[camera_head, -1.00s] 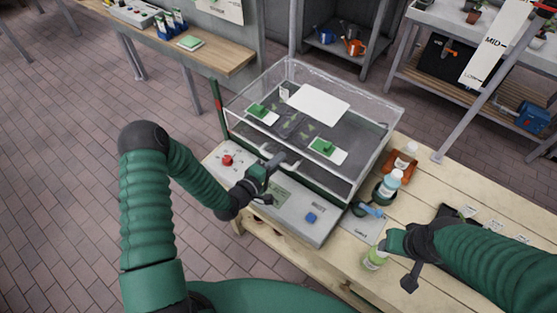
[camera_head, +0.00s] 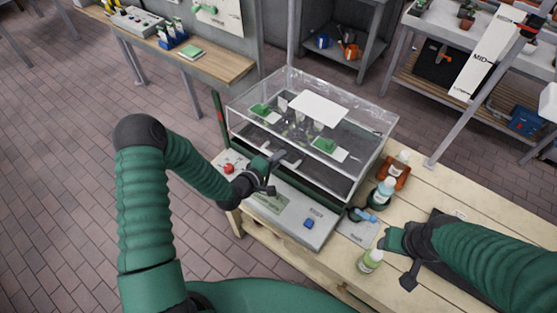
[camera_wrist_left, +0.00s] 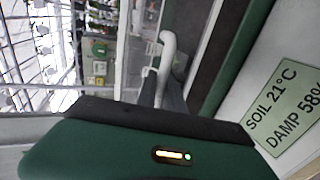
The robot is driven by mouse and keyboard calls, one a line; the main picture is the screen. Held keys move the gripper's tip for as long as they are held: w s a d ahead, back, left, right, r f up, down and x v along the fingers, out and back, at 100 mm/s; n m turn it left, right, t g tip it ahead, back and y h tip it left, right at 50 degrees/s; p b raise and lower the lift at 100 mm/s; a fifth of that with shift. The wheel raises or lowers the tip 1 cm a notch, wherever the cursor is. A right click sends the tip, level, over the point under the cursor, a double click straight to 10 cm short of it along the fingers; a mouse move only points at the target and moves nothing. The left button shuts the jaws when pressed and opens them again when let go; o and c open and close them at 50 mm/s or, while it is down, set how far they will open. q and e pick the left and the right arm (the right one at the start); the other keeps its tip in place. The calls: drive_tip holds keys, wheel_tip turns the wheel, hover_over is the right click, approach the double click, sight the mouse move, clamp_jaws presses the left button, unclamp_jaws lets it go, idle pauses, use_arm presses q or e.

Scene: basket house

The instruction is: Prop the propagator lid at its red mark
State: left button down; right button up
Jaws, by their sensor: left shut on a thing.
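The propagator's clear lid (camera_head: 365,135) has a white panel (camera_head: 319,108) on top, and its front looks slightly raised above the grey base (camera_head: 318,228). My left gripper (camera_head: 270,168) is shut on the lid's pale front handle (camera_head: 291,160). The handle also shows in the left wrist view (camera_wrist_left: 166,55) beside my finger. A thin post (camera_head: 219,113) with a red section stands at the lid's left side. I cannot tell how the lid's edge lines up with the red. My right gripper (camera_head: 399,262) hangs over the bench at the right, apart from the lid; its jaws are unclear.
On the base are a red button (camera_head: 229,168), a blue button (camera_head: 309,223) and a display (camera_wrist_left: 285,108). Bottles, one white-capped and blue (camera_head: 383,190), one green (camera_head: 369,262), stand to the right on the wooden bench (camera_head: 420,185). Potting shelves stand behind.

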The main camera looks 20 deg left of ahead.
sight(283, 136)
use_arm(q)
drive_tip(key=shift+g+y, duration=0.3)
drive_tip(key=shift+g, duration=0.3)
drive_tip(key=w+r+p, duration=0.1)
drive_tip(key=r, duration=0.1)
drive_tip(key=w+r+p, duration=0.1)
drive_tip(key=r, duration=0.2)
drive_tip(key=w+r+p, duration=0.1)
drive_tip(key=r+p, duration=0.1)
drive_tip(key=r, duration=0.1)
drive_tip(key=shift+w+d, duration=0.15)
drive_tip(key=shift+d, duration=0.1)
drive_tip(key=shift+w+r, duration=0.15)
drive_tip(key=shift+r, duration=0.1)
use_arm(e)
drive_tip(key=w+v, duration=0.1)
drive_tip(key=v, duration=0.5)
drive_tip(key=shift+w+r, duration=0.2)
